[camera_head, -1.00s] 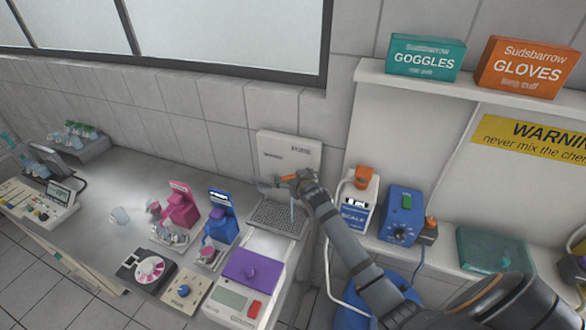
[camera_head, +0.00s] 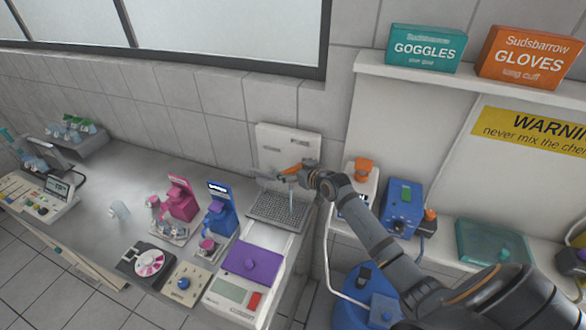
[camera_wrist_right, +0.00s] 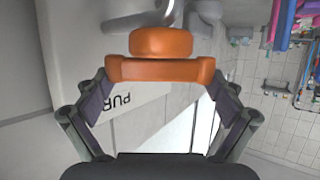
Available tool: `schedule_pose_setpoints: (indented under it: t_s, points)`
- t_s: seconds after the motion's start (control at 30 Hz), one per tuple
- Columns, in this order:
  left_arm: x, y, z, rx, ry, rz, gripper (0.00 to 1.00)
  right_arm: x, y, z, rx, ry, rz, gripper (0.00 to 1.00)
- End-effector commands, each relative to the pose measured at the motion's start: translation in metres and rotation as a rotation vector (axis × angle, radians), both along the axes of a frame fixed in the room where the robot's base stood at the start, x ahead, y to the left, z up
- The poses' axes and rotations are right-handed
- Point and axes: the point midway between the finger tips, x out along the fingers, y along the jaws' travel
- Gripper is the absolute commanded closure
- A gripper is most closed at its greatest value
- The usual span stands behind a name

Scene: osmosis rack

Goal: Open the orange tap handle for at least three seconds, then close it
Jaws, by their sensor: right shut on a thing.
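The orange tap handle (camera_head: 291,170) is on the white osmosis unit (camera_head: 287,140) on the wall, above a grey grated drain tray (camera_head: 280,208). In the right wrist view the handle (camera_wrist_right: 160,69) is an orange bar with a round orange cap above it. My right gripper (camera_head: 300,171) is at the handle. Its two fingers (camera_wrist_right: 161,80) are shut on the bar's two ends in the wrist view. A thin pale vertical streak (camera_head: 291,203), which looks like water, shows below the tap. I cannot tell the handle's exact angle. My left gripper is out of view.
A purple-topped scale (camera_head: 246,262), blue (camera_head: 221,213) and pink (camera_head: 183,202) stands and a dial device (camera_head: 147,262) crowd the bench. An orange-capped container (camera_head: 362,172) and a blue box (camera_head: 402,208) sit close to my right arm. A shelf (camera_head: 440,82) is above.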

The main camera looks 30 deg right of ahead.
Motion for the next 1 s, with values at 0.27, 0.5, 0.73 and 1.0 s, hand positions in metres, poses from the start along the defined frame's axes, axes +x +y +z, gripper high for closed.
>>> schedule_pose_setpoints:
  t_s: [0.27,0.5,0.73,1.0]
  points:
    - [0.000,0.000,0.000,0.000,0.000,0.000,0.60,0.000,0.000,-0.001,0.002,0.002,-0.001,0.00]
    - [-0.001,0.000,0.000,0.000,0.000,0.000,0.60,-0.003,-0.001,0.000,0.000,0.002,-0.001,0.00]
    - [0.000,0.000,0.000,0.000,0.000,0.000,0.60,-0.046,-0.007,0.016,-0.012,0.005,0.002,0.00]
    - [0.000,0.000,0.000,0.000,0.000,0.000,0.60,-0.093,-0.015,0.036,-0.015,0.006,-0.003,0.00]
